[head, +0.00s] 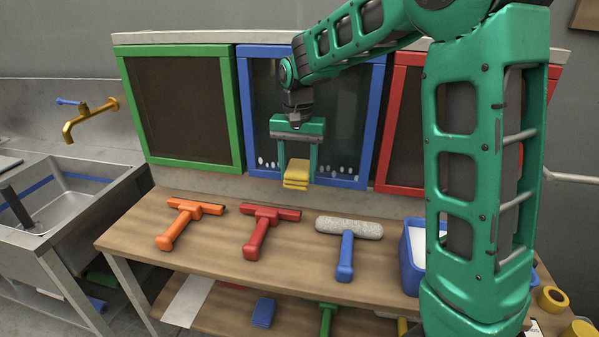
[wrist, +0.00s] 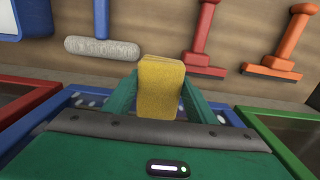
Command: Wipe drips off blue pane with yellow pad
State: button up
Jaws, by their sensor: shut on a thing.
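The yellow pad (head: 297,174) is a folded, layered block; it also shows in the wrist view (wrist: 160,88). My gripper (head: 297,170) is shut on it, with a green finger on each side (wrist: 159,97). It holds the pad in front of the lower part of the blue pane (head: 342,112), above the bench. Whitish drips (head: 266,164) show along the pane's bottom edge, left and right of the gripper. The stretch behind the pad and gripper is hidden. I cannot tell whether the pad touches the pane.
Green-framed (head: 183,105) and red-framed (head: 396,125) panes flank the blue one. On the bench (head: 205,242) lie an orange squeegee (head: 180,222), a red squeegee (head: 264,229) and a blue-handled fluffy roller (head: 347,240). A blue tub (head: 411,262) stands right. A sink (head: 70,205) is at left.

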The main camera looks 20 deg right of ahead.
jog(key=shift+w+a, duration=0.4)
jog(key=shift+a, duration=0.2)
jog(key=shift+w+a, duration=0.35)
jog(key=shift+a, duration=0.2)
jog(key=w+a, duration=0.4)
jog(key=a, duration=0.1)
jog(key=w+a, duration=0.1)
jog(key=a, duration=0.2)
jog(key=shift+w+a, duration=0.2)
jog(key=shift+w, duration=0.2)
jog(key=s+a, duration=0.4)
jog(key=s, duration=0.1)
jog(key=shift+s, duration=0.4)
dwell(0.3)
dwell(0.9)
